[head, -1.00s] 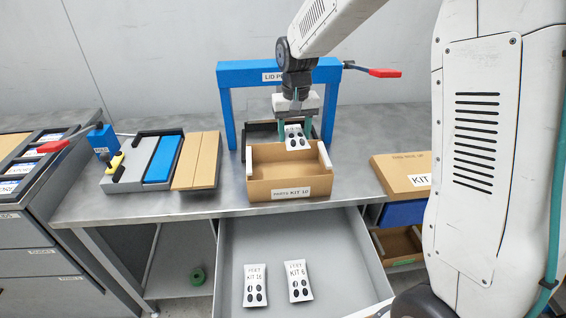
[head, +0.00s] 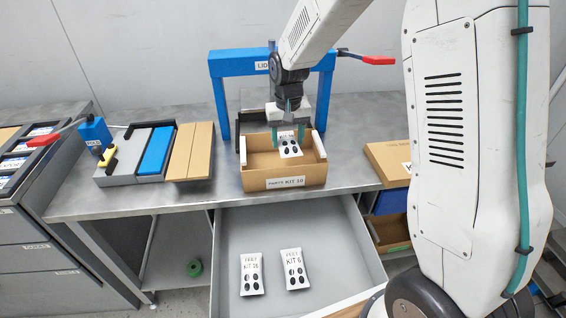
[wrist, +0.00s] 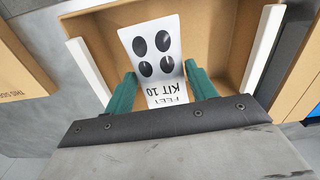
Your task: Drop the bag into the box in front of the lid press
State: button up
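The white bag (head: 290,146), printed FEET KIT 10 with black ovals, is tilted at the opening of the cardboard box (head: 285,183) labelled PARTS KIT 10. The box stands in front of the blue lid press (head: 222,95). My gripper (head: 287,138) points down over the box. Whether the bag rests on the box floor is hard to tell.
Two more feet bags, KIT 16 (head: 251,274) and KIT 6 (head: 294,269), lie in the open drawer (head: 228,232) below. A closed carton (head: 385,160) is right of the box. A grey fixture with a blue strip (head: 157,150) and cardboard panels (head: 190,155) are left.

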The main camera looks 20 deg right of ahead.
jog(key=o, duration=0.3)
jog(key=shift+o, duration=0.2)
notch_tip(320, 180, up, 8)
jog(key=shift+f, duration=0.1)
dwell(0.4)
